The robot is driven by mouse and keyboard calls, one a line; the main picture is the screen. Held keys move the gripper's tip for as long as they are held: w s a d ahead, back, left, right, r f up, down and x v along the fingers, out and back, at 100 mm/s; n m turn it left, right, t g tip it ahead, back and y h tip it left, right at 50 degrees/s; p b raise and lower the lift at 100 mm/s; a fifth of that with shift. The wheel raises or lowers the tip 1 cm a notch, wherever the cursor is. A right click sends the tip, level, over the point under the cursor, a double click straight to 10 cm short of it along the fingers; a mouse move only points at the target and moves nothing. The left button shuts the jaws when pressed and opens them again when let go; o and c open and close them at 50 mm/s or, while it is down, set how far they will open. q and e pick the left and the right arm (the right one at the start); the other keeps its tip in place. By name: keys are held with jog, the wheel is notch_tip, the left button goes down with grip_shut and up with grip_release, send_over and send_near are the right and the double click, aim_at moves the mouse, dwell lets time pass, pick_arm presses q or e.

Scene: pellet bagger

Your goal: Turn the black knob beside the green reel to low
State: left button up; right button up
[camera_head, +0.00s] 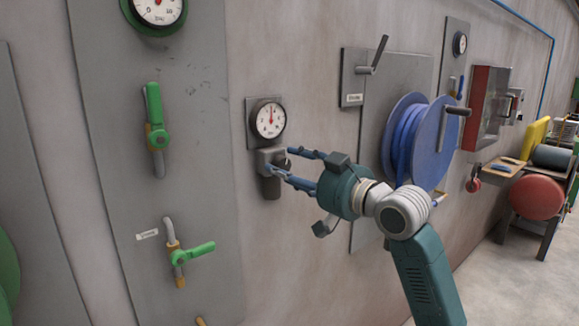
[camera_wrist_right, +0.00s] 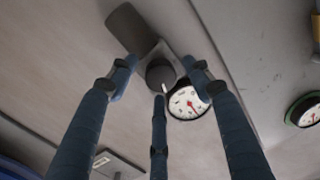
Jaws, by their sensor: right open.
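A dark round knob (camera_wrist_right: 160,73) with a white mark sits on a grey fitting (camera_head: 272,160) below a white-faced gauge (camera_head: 269,119). My right gripper (camera_head: 287,163) is open in front of the fitting. In the right wrist view, its three blue fingers (camera_wrist_right: 158,76) spread around the knob; I cannot tell whether they touch it. The fingers mostly hide the knob in the head view. The large reel (camera_head: 410,140) to the right looks blue. A green rounded thing (camera_head: 6,272) is cut off at the left edge; I cannot tell if it is a reel.
A grey panel with green-handled valves (camera_head: 154,118) is left of the fitting. A lever (camera_head: 375,56) on a plate is upper right. A red open box (camera_head: 486,105) and a bench with a red drum (camera_head: 537,197) stand farther right. Floor shows at lower right.

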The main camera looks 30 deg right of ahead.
jog(key=shift+c, duration=0.3)
jog(key=c, duration=1.1)
jog(key=shift+f+n, duration=0.1)
jog(key=shift+n, duration=0.2)
